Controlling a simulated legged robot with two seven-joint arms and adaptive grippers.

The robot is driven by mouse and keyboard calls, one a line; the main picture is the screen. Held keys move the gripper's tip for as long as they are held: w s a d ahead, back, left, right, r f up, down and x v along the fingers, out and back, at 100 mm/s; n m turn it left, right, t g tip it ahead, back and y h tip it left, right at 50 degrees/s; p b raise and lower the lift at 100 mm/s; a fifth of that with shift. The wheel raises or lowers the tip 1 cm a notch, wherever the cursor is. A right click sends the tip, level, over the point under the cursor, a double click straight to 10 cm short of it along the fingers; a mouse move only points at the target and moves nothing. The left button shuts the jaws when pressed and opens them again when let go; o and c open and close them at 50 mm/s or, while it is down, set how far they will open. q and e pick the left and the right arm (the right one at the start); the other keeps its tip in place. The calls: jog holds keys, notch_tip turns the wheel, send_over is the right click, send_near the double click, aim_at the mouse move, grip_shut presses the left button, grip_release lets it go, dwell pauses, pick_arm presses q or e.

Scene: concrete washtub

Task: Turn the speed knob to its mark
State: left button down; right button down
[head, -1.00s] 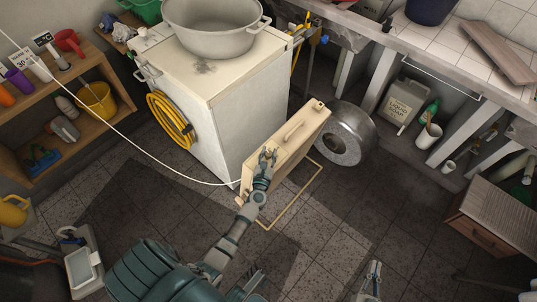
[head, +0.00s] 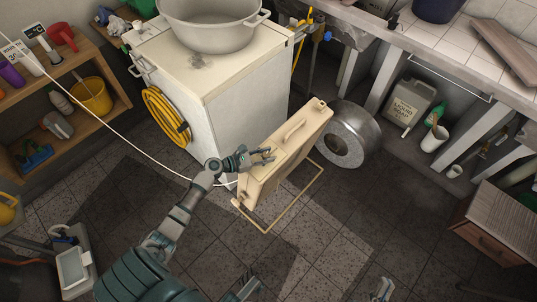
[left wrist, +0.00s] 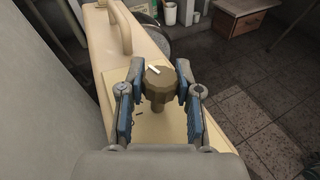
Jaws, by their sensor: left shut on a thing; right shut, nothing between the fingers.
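The speed knob is a brown, faceted knob (left wrist: 158,84) with a white pointer line on top, on the cream panel of a slim upright case (head: 290,155). In the left wrist view the pointer lies aslant, from upper left to lower right. My left gripper (head: 268,155) is shut on the knob, one finger on each side; its fingertips also show in the left wrist view (left wrist: 160,70). Small dark marks (left wrist: 138,112) show on the panel beside the knob; I cannot tell which is the target mark. My right gripper (head: 382,290) is shut and empty at the bottom edge of the head view.
A white washing machine (head: 200,90) with a large basin (head: 212,25) on top stands behind the case. A metal drum (head: 350,135) lies to its right. A thin cream frame (head: 290,205) lies on the floor in front. A white cord (head: 110,140) crosses at left.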

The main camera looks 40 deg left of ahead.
pick_arm(q)
jog(key=shift+m+g+h+b, duration=0.55)
jog(key=shift+m+g+h, duration=1.25)
pick_arm(e)
jog(key=shift+s+d+r+m+t, duration=0.15)
jog(key=shift+s+r+t, duration=0.3)
jog(key=shift+s+t, duration=0.2)
jog(key=shift+s+d+r+m+t, duration=0.15)
jog(key=shift+s+r+t, duration=0.3)
jog(key=shift+s+t, duration=0.15)
pick_arm(q)
jog(key=c, duration=0.8)
grip_release()
jog(key=shift+o, duration=0.2)
pick_arm(e)
jog(key=shift+w, duration=0.1)
pick_arm(q)
jog(key=shift+s+a, duration=0.3)
jog(key=shift+a, duration=0.1)
jog(key=v, duration=1.1)
jog(key=shift+w, duration=0.15)
